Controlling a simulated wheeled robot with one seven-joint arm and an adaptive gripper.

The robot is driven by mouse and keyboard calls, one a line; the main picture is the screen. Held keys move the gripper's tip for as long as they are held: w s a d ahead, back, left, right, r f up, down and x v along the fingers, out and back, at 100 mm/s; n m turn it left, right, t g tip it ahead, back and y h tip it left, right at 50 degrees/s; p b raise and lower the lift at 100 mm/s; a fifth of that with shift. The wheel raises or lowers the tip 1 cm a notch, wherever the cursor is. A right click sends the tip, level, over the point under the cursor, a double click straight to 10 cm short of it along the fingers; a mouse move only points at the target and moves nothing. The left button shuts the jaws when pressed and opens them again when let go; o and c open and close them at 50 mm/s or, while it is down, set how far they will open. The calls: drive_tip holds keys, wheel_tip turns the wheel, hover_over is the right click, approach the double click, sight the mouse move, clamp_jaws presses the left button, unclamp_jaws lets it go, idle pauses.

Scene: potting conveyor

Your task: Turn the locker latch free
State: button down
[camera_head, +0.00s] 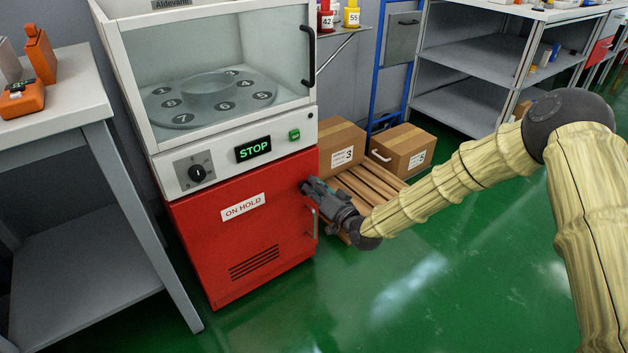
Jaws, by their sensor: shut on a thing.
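The red locker (225,240), with an "ON HOLD" label on its door, stands under the white cabinet. My gripper (308,187) is at the upper right edge of the red door. Its fingers are shut on the small locker latch there, which they mostly hide. I cannot tell how far the latch is turned. The door looks closed. A vertical door handle (315,223) shows just below my gripper.
The white cabinet (170,178) above has a dial, a lit STOP display (253,149) and a green button. A grey table (75,105) stands at left. Green floor is clear in front.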

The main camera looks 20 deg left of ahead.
drive_tip(key=m, duration=0.2)
drive_tip(key=m+p, duration=0.1)
drive_tip(key=m, duration=0.2)
drive_tip(key=shift+w+f+m+p, duration=0.15)
drive_tip(key=shift+f+m+p, duration=0.15)
drive_tip(key=shift+p, duration=0.05)
drive_tip(key=shift+f+m, duration=0.2)
drive_tip(key=shift+m, duration=0.9)
drive_tip(key=shift+f+m, duration=0.15)
drive_tip(key=shift+m, duration=0.95)
drive_tip(key=c, duration=1.5)
unclamp_jaws()
drive_tip(key=shift+f, duration=0.1)
drive_tip(key=shift+d, duration=0.1)
drive_tip(key=shift+w, duration=0.1)
